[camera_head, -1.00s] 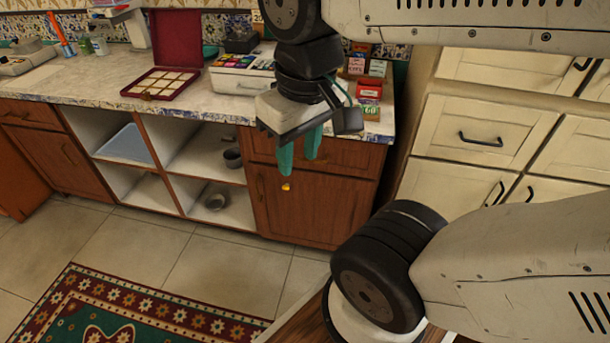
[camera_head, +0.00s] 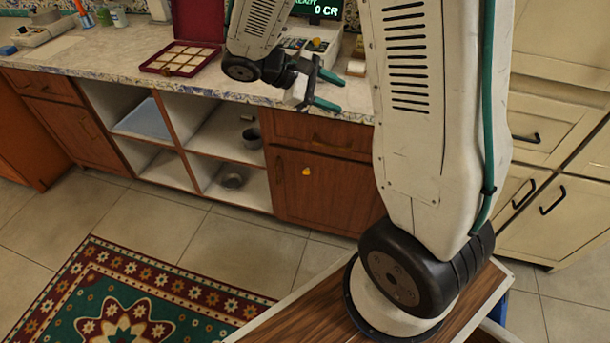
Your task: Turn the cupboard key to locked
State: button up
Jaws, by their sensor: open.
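The cupboard door (camera_head: 330,196) is a closed brown wooden door under the right part of the counter. A small yellow key (camera_head: 306,171) shows near the upper left of this door. The key is too small to tell which way it is turned. My gripper (camera_head: 330,88) is up at the counter's front edge, above and a little right of the key and apart from it. Its two green fingers are spread and point right, with nothing between them. My arm hides the right edge of the cupboard.
Open shelves (camera_head: 205,140) left of the cupboard hold two grey pots. On the counter (camera_head: 130,75) are a dark red box (camera_head: 184,60) with pale compartments and a till with a green display (camera_head: 318,12). Cream drawers stand at right. A patterned rug (camera_head: 140,300) lies on the tiled floor.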

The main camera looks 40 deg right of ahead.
jog(key=w+d+f+n+t+h, duration=0.15)
jog(key=w+f+n+h, duration=0.25)
jog(key=w+f, duration=0.4)
jog(key=n+t, duration=1.5)
jog(key=n, duration=0.1)
send_near(305, 174)
jog(key=x, duration=0.2)
jog(key=shift+y, duration=0.3)
jog(key=x, duration=0.7)
jog(key=shift+w+d+r, duration=0.1)
jog(key=shift+d+r, duration=0.1)
jog(key=shift+d, duration=0.15)
jog(key=c, duration=1)
